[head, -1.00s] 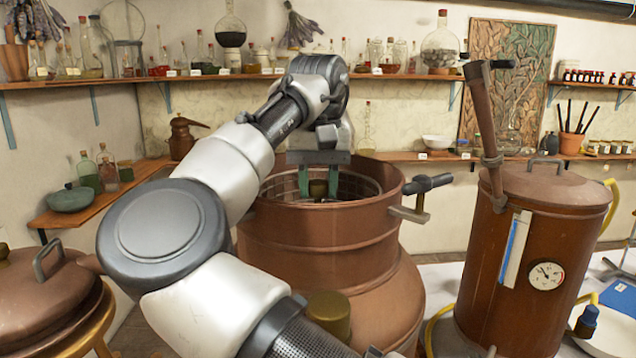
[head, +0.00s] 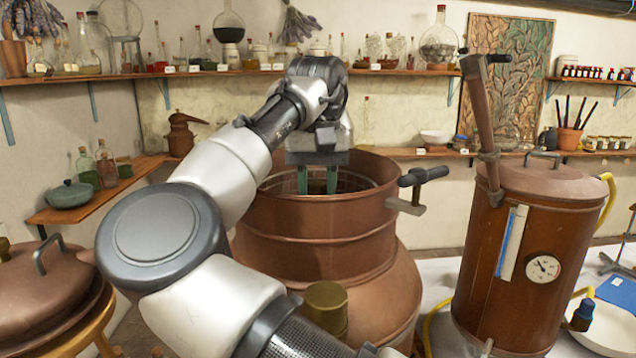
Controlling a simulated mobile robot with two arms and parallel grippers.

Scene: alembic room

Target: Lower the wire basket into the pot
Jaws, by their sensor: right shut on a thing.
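The copper pot (head: 318,222) stands open in the middle of the head view. My right gripper (head: 317,190) points down inside its mouth, with its two greenish fingers below the rim line. It is shut on the wire basket (head: 348,184), of which only a little mesh shows inside the pot's mouth. The grip itself and most of the basket are hidden by the pot's near wall and my arm. My left gripper is not in view.
A copper vessel with a gauge (head: 520,265) stands to the right, with a dark-handled lever (head: 482,120) rising beside it. A handle (head: 424,177) juts from the pot's right side. A lidded copper pot (head: 45,300) is at lower left. Shelves of glassware line the wall.

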